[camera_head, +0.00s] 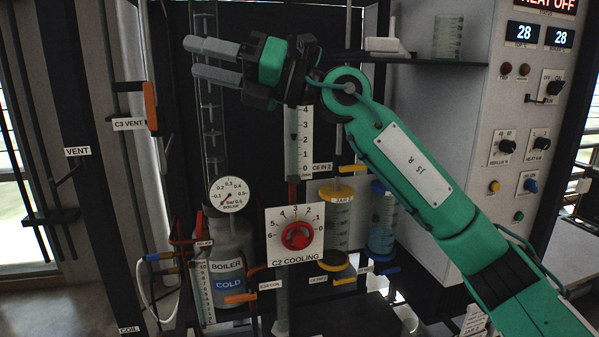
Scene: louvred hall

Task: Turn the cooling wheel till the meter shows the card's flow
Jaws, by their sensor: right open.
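The red cooling wheel (297,236) sits on a white dial plate numbered 0 to 6, labelled C2 COOLING. A vertical scale (304,140) marked 4 down to 0 stands above it, behind my right gripper; its top is hidden and I cannot read its level. My right gripper (194,58) is open and empty, pointing left, well above and left of the wheel and apart from it. A white card-like sheet (474,320) shows partly at the lower right, its text unreadable; I cannot tell if it is the task's card. My left gripper is out of view.
A boiler (229,255) with a round gauge (229,194) stands left of the wheel. Jars with a yellow lid (338,192) and blue rims stand right of it. A control cabinet (470,150) rises at right. Orange-handled valves sit around the wheel.

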